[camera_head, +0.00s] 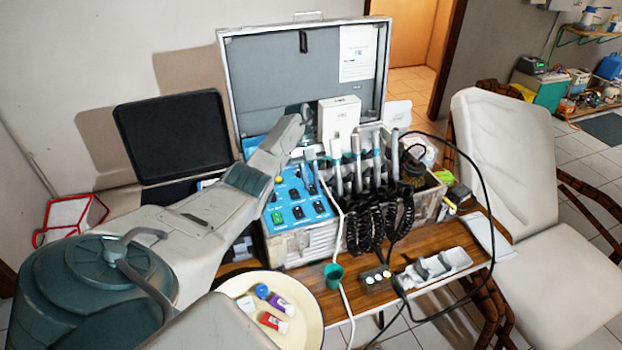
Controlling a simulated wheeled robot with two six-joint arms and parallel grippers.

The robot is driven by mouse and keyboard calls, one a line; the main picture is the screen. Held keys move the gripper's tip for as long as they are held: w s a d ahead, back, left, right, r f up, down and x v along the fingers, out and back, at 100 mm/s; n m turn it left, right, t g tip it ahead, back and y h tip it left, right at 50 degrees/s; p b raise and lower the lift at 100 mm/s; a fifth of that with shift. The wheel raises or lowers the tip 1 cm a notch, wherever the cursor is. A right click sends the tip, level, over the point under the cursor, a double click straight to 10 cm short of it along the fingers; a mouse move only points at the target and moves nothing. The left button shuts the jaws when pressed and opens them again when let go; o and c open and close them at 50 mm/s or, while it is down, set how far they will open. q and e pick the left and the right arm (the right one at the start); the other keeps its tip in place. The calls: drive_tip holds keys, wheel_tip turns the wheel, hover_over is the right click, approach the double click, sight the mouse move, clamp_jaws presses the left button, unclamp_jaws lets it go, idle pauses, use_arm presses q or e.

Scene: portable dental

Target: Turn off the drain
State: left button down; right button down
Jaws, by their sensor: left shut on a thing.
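The portable dental unit stands open on the wooden table, with a blue control panel (296,212) facing up. The panel carries a yellow knob (279,180), a green switch (277,217) and several dark switches. My left arm reaches in from the lower left over the panel's back left part. My left gripper (306,114) is at the rear of the panel, in front of the open lid (270,75). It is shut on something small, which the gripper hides. I cannot tell which control is the drain's. My right gripper is not in view.
Several handpieces (357,160) with black coiled cords (378,220) stand right of the panel. A white box (340,120) stands behind them. A round cream tray (232,286), a green cup (333,275) and a foot-pedal-like block (376,278) are in front. A white chair (505,150) is at right.

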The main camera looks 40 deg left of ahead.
use_arm(q)
drive_tip(key=shift+a+h, duration=0.1)
drive_tip(key=shift+h, duration=0.3)
drive_tip(key=c, duration=1.3)
unclamp_jaws()
